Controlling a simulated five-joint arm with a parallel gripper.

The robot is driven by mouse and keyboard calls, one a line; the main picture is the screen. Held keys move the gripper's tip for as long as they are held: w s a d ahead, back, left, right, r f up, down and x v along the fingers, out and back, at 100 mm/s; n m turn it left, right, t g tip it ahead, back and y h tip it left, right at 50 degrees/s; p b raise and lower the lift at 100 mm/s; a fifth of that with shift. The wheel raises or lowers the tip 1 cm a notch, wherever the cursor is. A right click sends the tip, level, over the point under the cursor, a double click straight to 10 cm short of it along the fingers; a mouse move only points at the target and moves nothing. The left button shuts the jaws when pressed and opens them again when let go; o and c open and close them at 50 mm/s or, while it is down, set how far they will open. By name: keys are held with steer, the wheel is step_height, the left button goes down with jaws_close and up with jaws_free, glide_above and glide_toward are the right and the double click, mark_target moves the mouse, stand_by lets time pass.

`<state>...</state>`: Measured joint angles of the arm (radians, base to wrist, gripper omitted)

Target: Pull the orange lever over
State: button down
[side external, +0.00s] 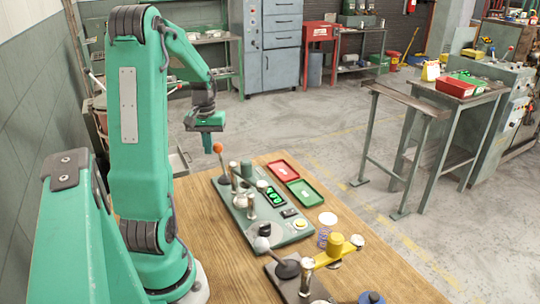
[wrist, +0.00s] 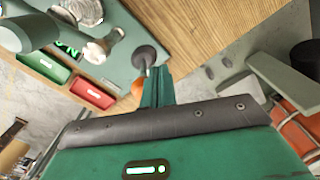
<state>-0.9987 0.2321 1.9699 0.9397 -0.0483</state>
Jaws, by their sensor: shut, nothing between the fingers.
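The orange lever's ball knob (side external: 218,148) stands at the far left end of the grey-green coiler panel (side external: 292,239). Its dark rod rises from a round base on the panel. My gripper (side external: 207,151) is shut and empty, pointing down just left of the knob in the side view. In the wrist view the shut fingers (wrist: 157,82) partly cover the orange knob (wrist: 138,88), which shows at their left edge. I cannot tell whether the fingers touch the knob.
Metal posts (side external: 250,205) and a green display (side external: 271,197) stand on the panel close to the lever. A red tray (side external: 282,171) and a green tray (side external: 305,193) lie behind it. A yellow arm piece (side external: 336,247) stands near the front. Bare wooden table (side external: 225,285) lies left of the panel.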

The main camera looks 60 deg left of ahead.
steer(key=shift+w+r, duration=0.1)
steer(key=shift+w, duration=0.95)
steer(key=shift+w, duration=1.3)
steer(key=shift+w+f, duration=0.4)
steer(key=shift+w, duration=0.55)
